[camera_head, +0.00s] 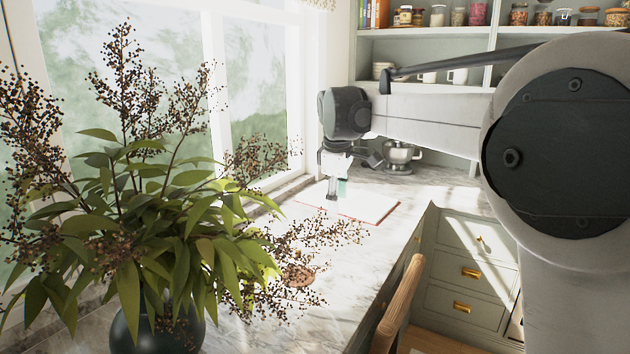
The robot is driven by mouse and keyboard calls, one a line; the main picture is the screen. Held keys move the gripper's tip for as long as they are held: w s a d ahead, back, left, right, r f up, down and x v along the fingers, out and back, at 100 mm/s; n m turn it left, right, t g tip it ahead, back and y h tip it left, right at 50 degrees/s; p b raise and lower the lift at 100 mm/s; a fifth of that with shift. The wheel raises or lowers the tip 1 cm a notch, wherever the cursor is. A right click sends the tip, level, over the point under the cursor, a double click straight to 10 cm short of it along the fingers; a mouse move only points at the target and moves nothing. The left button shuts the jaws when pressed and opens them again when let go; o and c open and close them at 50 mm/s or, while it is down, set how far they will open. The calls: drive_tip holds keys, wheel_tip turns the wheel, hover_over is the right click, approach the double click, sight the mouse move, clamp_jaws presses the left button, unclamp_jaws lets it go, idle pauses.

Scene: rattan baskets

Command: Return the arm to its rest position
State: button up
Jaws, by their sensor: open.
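My arm reaches in from the right side of the view, across to the far part of the counter. My gripper (334,190) hangs from its end, small and pointing down, above a white board with a red edge (362,205). The gripper is open. A small teal-green thing (342,187) shows right beside the fingers; I cannot tell whether it is part of the gripper or stands behind it. The picture is too coarse to show whether the fingertips touch the board.
A dark vase (150,330) with a wide leafy plant (150,230) fills the left foreground. A mixer (399,156) stands at the back, under shelves of jars (460,15). A wooden chair back (398,300) rises by the marble counter's edge (345,290). Drawers (465,270) stand at right.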

drive_tip(key=s+d+m+t+b, duration=0.15)
drive_tip(key=s+d+m, duration=0.35)
drive_tip(key=s, duration=0.6)
drive_tip(key=s+d+f+m+t+b, duration=0.1)
drive_tip(key=s+d+f+m, duration=0.1)
drive_tip(key=s+f, duration=0.3)
drive_tip(key=s+d+f+m+t+b, duration=0.1)
drive_tip(key=s+d+f+m, duration=0.2)
drive_tip(key=s, duration=1)
drive_tip(key=s+d+f+m+t+b, duration=0.1)
drive_tip(key=s+d+f+m, duration=0.2)
drive_tip(key=s+f, duration=0.5)
drive_tip(key=shift+s+d+b, duration=0.35)
drive_tip(key=shift+s+d, duration=0.3)
drive_tip(key=shift+s, duration=0.45)
drive_tip(key=shift+f, duration=0.1)
